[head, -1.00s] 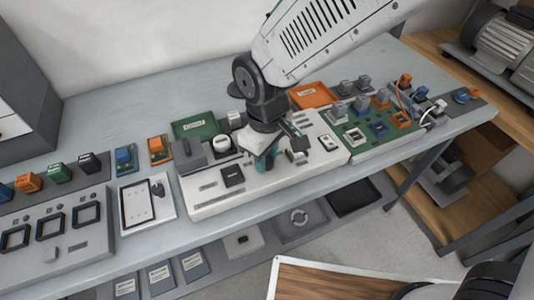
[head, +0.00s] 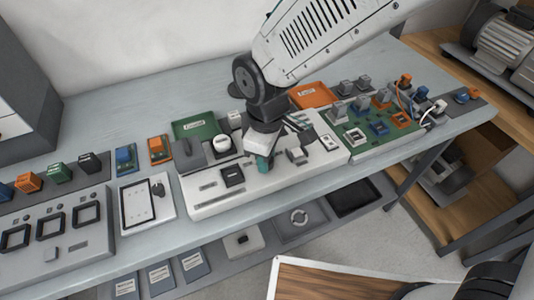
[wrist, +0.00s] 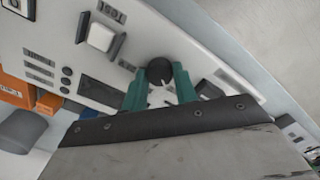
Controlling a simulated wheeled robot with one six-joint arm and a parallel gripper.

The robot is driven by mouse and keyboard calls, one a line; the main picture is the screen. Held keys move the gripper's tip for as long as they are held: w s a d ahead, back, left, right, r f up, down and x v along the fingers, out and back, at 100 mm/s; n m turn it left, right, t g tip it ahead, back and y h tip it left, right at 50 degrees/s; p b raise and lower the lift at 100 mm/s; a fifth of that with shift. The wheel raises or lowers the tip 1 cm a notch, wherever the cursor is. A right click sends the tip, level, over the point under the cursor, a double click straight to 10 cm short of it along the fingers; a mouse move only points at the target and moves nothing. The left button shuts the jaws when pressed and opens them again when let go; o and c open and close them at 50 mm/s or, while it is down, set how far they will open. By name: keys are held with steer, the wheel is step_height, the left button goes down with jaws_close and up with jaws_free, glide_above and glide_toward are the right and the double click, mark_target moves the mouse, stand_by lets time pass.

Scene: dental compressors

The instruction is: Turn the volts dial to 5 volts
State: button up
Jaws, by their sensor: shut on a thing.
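The dial (wrist: 159,71), a round dark knob, sits on the white panel (wrist: 210,68) in the wrist view. My gripper (wrist: 161,86) has its teal fingers on either side of the knob, shut on it. Thin white marks show beside the knob, but I cannot read any number or the dial's setting. In the head view my gripper (head: 264,163) points down at the white panel (head: 208,207), near its middle, and hides the knob.
A white square switch (wrist: 101,36) stands near the knob. In the head view, a green tray (head: 195,127) and an orange tray (head: 310,95) lie behind the panel. A green circuit board (head: 365,143) with several blocks is to the right. A tablet-like device (head: 140,203) lies left.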

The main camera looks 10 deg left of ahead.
steer(key=o, duration=1)
steer(key=shift+w, duration=0.1)
steer(key=shift+c, duration=0.2)
steer(key=shift+r, duration=0.1)
step_height(320, 180, up, 8)
steer(key=shift+f, duration=0.15)
steer(key=shift+d, duration=0.1)
